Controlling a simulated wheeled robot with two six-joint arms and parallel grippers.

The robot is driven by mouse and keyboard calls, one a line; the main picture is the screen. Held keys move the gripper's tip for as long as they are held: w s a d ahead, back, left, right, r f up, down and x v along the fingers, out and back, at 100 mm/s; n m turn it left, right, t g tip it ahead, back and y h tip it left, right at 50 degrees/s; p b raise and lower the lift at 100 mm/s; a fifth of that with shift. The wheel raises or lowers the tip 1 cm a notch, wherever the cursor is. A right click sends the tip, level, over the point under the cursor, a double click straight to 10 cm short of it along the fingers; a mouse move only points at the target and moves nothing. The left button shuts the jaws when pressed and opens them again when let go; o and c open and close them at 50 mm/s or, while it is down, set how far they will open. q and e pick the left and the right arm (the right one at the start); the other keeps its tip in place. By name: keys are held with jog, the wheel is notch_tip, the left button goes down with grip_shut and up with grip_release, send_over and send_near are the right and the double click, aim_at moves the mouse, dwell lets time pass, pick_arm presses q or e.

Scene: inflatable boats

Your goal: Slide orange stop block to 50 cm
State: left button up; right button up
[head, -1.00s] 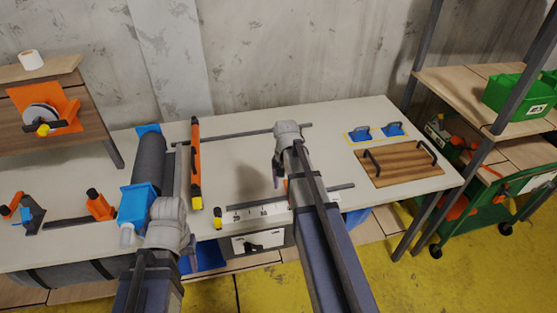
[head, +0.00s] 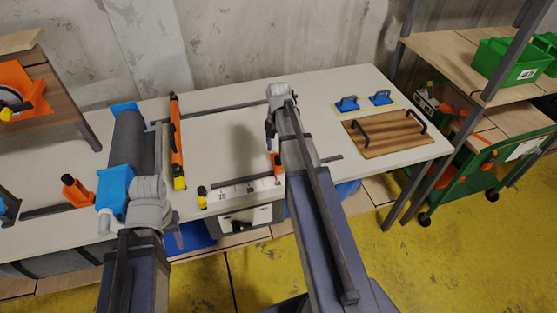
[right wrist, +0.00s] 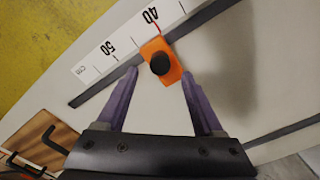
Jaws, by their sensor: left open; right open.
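The orange stop block (head: 277,164) sits on a dark rail at the table's front, partly beside my right arm in the head view. In the right wrist view the orange stop block (right wrist: 163,62), with a black knob, is beside the white scale (right wrist: 112,50), near the 40 mark and on its 50 side. My right gripper (right wrist: 160,75) is open, its purple fingers pointing at the block with the block between their tips; contact cannot be told. In the head view my right gripper (head: 270,135) is above the table. My left gripper (head: 174,228) is open at the front left.
A grey roll (head: 127,140) and an orange bar (head: 176,140) lie left of the scale. A wooden board (head: 388,138) with black handles and blue handled pads (head: 347,104) are at the right. A yellow-topped black knob (head: 202,197) is at the scale's left end.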

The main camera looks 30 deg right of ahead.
aim_at(278, 160)
notch_tip(278, 160, down, 4)
jog(key=b, duration=0.3)
jog(key=shift+f, duration=0.2)
jog(key=shift+r, duration=0.1)
grip_shut()
dwell(0.4)
jog(key=shift+d, duration=0.1)
dwell(0.6)
